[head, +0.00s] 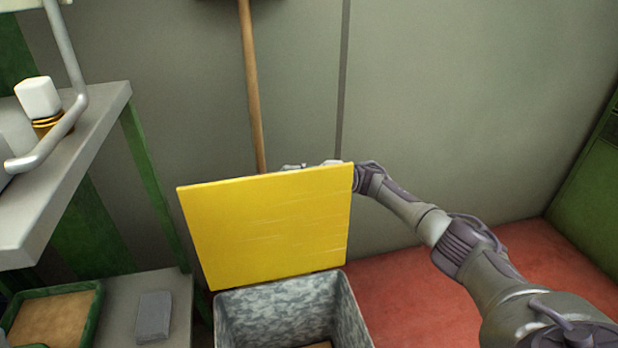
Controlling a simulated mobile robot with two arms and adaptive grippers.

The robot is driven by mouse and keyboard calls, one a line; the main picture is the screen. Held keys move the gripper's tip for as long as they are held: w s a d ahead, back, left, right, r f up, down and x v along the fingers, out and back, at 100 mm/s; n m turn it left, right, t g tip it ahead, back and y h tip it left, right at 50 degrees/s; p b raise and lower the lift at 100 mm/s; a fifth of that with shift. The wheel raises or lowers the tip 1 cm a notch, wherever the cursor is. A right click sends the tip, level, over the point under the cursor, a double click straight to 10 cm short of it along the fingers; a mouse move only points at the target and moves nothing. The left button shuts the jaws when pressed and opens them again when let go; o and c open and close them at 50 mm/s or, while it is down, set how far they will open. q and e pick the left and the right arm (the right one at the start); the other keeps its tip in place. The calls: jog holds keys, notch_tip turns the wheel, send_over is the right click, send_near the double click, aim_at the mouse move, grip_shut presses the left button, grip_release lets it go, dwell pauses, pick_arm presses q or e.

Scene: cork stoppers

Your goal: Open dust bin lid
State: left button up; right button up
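The dust bin (290,303) is a grey speckled box at the bottom centre, its inside visible from above. Its yellow lid (268,228) stands raised, nearly upright, at the bin's back edge. My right arm reaches in from the right, and my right gripper (318,165) is at the lid's top edge, mostly hidden behind it. I cannot tell whether its fingers are open or shut, or whether they touch the lid. My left gripper is not in view.
A grey bench (95,125) with a bent metal pipe (70,75) and a white-capped item (38,98) stands at left. Below are a green tray (88,312) and a grey block (154,316). A wooden pole (252,90) leans on the wall. Red floor (450,290) is clear at right.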

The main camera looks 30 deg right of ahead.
jog(key=shift+v, duration=2.4)
